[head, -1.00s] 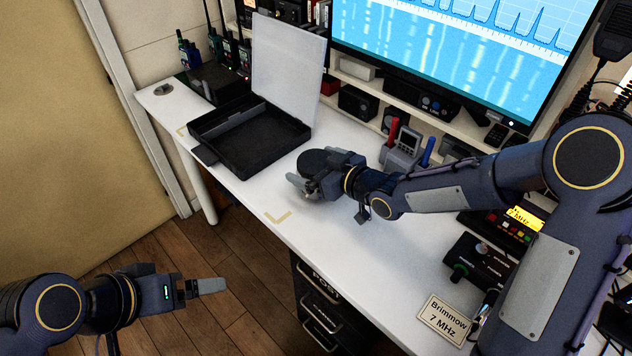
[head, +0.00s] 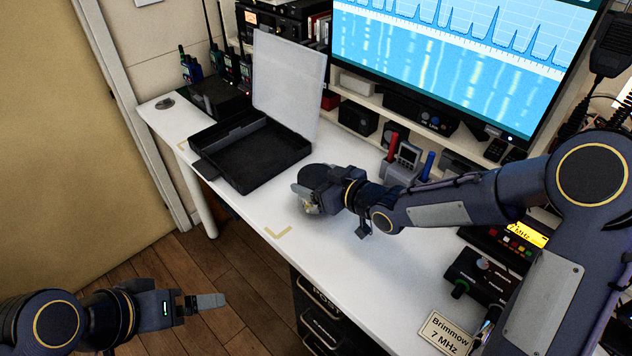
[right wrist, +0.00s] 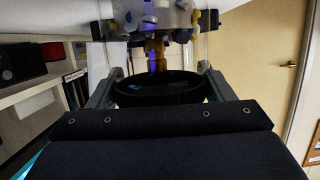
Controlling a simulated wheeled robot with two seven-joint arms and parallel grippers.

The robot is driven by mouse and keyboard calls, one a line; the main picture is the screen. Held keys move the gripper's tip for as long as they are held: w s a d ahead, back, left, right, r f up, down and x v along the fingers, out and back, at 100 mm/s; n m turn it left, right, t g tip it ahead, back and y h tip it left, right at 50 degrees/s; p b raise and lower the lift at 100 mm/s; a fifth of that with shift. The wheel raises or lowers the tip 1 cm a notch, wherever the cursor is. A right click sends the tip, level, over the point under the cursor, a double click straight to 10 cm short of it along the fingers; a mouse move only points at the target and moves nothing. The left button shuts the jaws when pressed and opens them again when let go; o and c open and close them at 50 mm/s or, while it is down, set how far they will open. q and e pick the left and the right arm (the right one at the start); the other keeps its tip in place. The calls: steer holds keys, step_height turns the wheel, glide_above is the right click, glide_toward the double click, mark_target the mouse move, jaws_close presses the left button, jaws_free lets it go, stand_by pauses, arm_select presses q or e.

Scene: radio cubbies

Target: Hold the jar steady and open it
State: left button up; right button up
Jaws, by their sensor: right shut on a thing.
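The jar (right wrist: 155,18) is clear, with coloured bits inside, and shows at the top of the right wrist view. Its round black lid (head: 314,172) shows in the head view above my right gripper (head: 308,198). In the right wrist view the lid (right wrist: 158,88) sits between the two fingers, which are shut on its sides. Most of the jar is hidden behind the gripper in the head view. My left gripper (head: 208,302) is at the lower left over the floor, away from the jar; its finger gap is not clear.
An open black case (head: 250,180) with a raised pale lid stands left of the jar on the white desk (head: 255,208). A grey holder (head: 399,170) with red and blue handles stands behind my right forearm. The desk's front edge is near the jar.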

steer(key=r, duration=0.3)
steer(key=shift+s+r, duration=0.2)
steer(key=shift+r, duration=0.05)
steer(key=s+a+r, duration=0.2)
steer(key=s+r, duration=0.7)
steer(key=s, duration=0.4)
steer(key=shift+s+a+b, duration=0.15)
steer(key=shift+s+b, duration=0.1)
steer(key=shift+b, duration=0.05)
